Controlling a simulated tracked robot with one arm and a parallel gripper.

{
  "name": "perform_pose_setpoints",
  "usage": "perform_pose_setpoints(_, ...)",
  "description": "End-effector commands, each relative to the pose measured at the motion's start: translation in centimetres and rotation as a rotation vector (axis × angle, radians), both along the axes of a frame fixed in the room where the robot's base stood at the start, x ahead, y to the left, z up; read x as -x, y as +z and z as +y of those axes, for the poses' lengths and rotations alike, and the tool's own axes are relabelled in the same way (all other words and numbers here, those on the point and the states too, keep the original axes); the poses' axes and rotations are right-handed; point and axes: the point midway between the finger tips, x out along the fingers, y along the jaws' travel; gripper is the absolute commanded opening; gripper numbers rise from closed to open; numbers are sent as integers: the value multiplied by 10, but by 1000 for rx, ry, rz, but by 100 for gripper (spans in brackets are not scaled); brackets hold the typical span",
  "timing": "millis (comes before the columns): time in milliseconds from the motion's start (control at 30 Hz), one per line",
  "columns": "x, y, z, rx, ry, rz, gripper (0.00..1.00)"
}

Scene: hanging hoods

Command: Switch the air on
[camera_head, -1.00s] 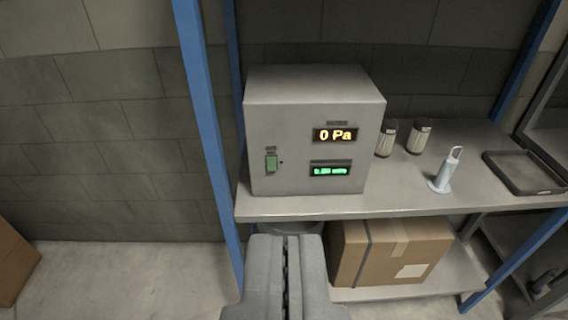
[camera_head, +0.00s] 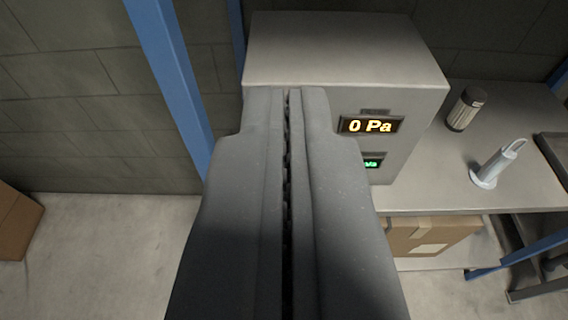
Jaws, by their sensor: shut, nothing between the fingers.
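A grey control box (camera_head: 340,50) stands on the shelf, with its front face partly behind my gripper. Its amber display (camera_head: 370,125) reads 0 Pa. A green display (camera_head: 372,163) below it is partly covered by my gripper. The green switch on the left of the box's front is hidden behind my gripper now. My gripper (camera_head: 287,92) is shut and empty, with its fingertips in front of the box's left part. Whether the tips touch the box cannot be told.
The grey shelf (camera_head: 430,195) has a blue post (camera_head: 172,85) at its left. A dark-labelled canister (camera_head: 466,108), a white tool with a loop (camera_head: 497,165) and a dark tray (camera_head: 556,150) are to the right. A cardboard box (camera_head: 432,236) sits on the lower shelf.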

Motion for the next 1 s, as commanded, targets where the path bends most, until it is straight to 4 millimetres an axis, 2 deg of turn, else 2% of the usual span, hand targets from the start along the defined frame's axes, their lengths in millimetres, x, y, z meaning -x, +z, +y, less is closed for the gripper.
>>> perform_pose_setpoints(167, -1, -1, 0, 4, 0, 0, 0)
perform_pose_setpoints(233, -5, -7, 2, 27, -3, 0, 0)
perform_pose_setpoints(367, -29, -41, 10, 162, -10, -6, 0)
perform_pose_setpoints(500, -69, -109, 18, 442, -7, -15, 0)
perform_pose_setpoints(667, -102, -198, 20, 813, 37, -31, 0)
perform_pose_setpoints(700, -107, -222, 19, 904, 56, -31, 0)
perform_pose_setpoints(800, -114, -272, 15, 1116, 110, -41, 0)
perform_pose_setpoints(900, -114, -313, 11, 1291, 168, -52, 0)
perform_pose_setpoints(1000, -112, -343, 8, 1419, 218, -65, 0)
